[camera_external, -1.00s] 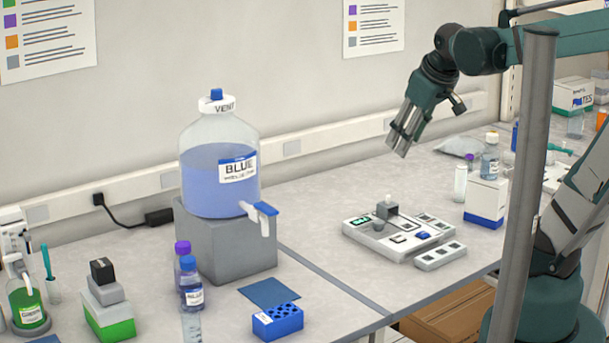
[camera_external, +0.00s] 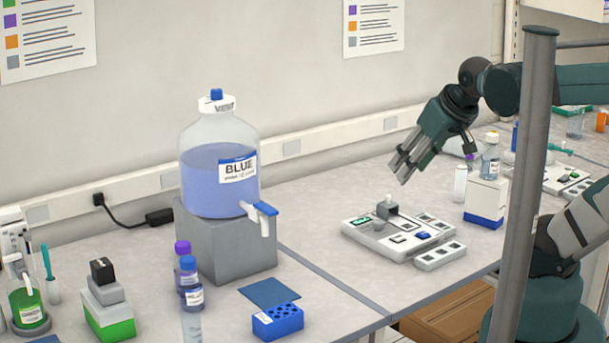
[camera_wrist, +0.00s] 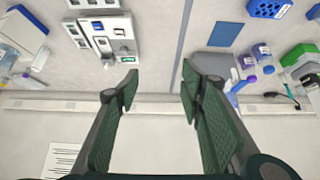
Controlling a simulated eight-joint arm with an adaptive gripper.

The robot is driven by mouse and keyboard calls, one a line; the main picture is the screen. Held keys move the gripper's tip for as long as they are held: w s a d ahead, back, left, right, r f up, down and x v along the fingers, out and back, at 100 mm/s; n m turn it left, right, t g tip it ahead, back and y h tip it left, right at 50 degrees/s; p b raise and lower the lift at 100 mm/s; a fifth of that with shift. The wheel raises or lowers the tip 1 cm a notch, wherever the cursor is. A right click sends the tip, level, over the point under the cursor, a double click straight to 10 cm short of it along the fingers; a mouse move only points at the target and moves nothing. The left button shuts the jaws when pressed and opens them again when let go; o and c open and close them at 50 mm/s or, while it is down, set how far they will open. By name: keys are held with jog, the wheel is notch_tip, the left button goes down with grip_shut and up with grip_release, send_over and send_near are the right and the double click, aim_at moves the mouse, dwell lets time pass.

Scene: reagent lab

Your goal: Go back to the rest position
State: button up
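My gripper (camera_external: 404,170) is in the air above the bench, behind and above the white device with small panels (camera_external: 388,247). Its fingers point down and to the left in the external view. In the wrist view my gripper (camera_wrist: 158,85) has its two fingers well apart, with nothing between them but bench and wall. It is open and empty, and touches nothing.
The blue carboy (camera_external: 205,160) stands on a grey block (camera_external: 232,250) left of my gripper. A white and blue box (camera_external: 485,203) and bottles stand to the right. A grey post (camera_external: 525,180) crosses the view before my arm. A blue rack (camera_external: 277,321) sits at the front.

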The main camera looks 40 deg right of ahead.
notch_tip(320, 180, down, 10)
jog(key=b, duration=1)
dwell(1.0)
